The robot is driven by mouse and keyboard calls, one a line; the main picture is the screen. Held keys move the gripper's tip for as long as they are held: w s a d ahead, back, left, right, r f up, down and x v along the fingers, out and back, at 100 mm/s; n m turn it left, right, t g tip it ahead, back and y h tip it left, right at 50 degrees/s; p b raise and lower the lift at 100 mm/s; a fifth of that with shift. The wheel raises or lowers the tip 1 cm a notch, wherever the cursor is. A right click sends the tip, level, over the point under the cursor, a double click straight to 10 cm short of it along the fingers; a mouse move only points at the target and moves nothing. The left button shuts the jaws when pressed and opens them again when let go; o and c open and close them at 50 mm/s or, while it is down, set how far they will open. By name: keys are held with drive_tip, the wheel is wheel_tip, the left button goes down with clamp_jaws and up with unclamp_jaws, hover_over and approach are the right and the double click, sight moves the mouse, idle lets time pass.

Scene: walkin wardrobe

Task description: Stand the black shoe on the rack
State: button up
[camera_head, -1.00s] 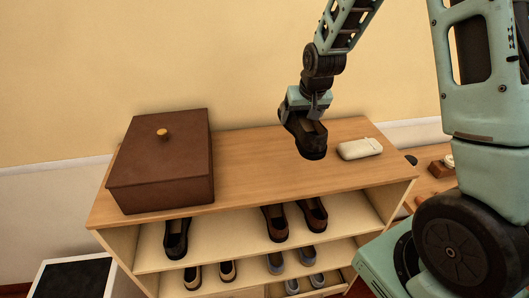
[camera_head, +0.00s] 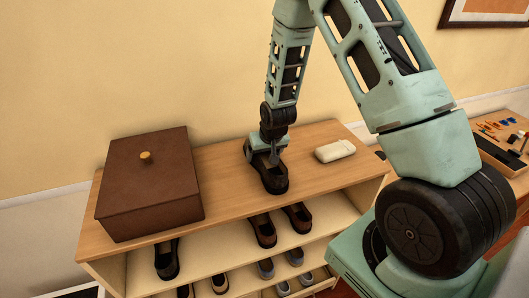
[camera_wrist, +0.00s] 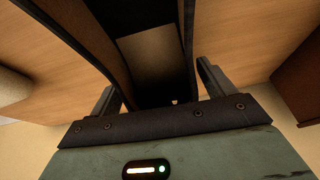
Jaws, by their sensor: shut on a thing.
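The black shoe (camera_head: 272,178) is in my gripper (camera_head: 266,155), above or on the wooden top of the rack (camera_head: 225,200). I cannot tell whether its sole touches the wood. Its toe points towards the front edge, and it looks roughly level. In the wrist view, my gripper (camera_wrist: 160,88) has one finger on each side of the shoe's opening, with the pale insole (camera_wrist: 155,55) showing between. The sole and the far end of the shoe are hidden there.
A brown lidded box (camera_head: 150,185) stands on the left of the top. A white rounded item (camera_head: 335,151) lies right of the shoe. Shelves below hold several shoes, including a dark one (camera_head: 166,260). A side table (camera_head: 510,160) with small items stands at right.

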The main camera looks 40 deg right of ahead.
drive_tip(key=shift+f, duration=0.1)
drive_tip(key=o, duration=1.1)
drive_tip(key=shift+o, duration=0.2)
drive_tip(key=shift+b+v, duration=1.65)
drive_tip(key=shift+v, duration=4.5)
drive_tip(key=s+a+r+n+g+y, duration=0.1)
drive_tip(key=s+a+n, duration=0.15)
drive_tip(key=a, duration=0.35)
drive_tip(key=s+a+r+n, duration=0.1)
drive_tip(key=s+a, duration=0.2)
drive_tip(key=a, duration=0.3)
drive_tip(key=s+a+r+n+g+y, duration=0.1)
drive_tip(key=s+a+r+n, duration=0.15)
drive_tip(key=a, duration=0.35)
drive_tip(key=s+a+n+g, duration=0.1)
drive_tip(key=s+a+n, duration=0.1)
drive_tip(key=s, duration=0.7)
drive_tip(key=s+a+r+n+g, duration=0.1)
drive_tip(key=s+a+n, duration=0.2)
drive_tip(key=s, duration=0.6)
drive_tip(key=a, duration=0.2)
drive_tip(key=shift+a+r+g+h, duration=0.3)
wheel_tip(320, 180, down, 10)
drive_tip(key=b, duration=1)
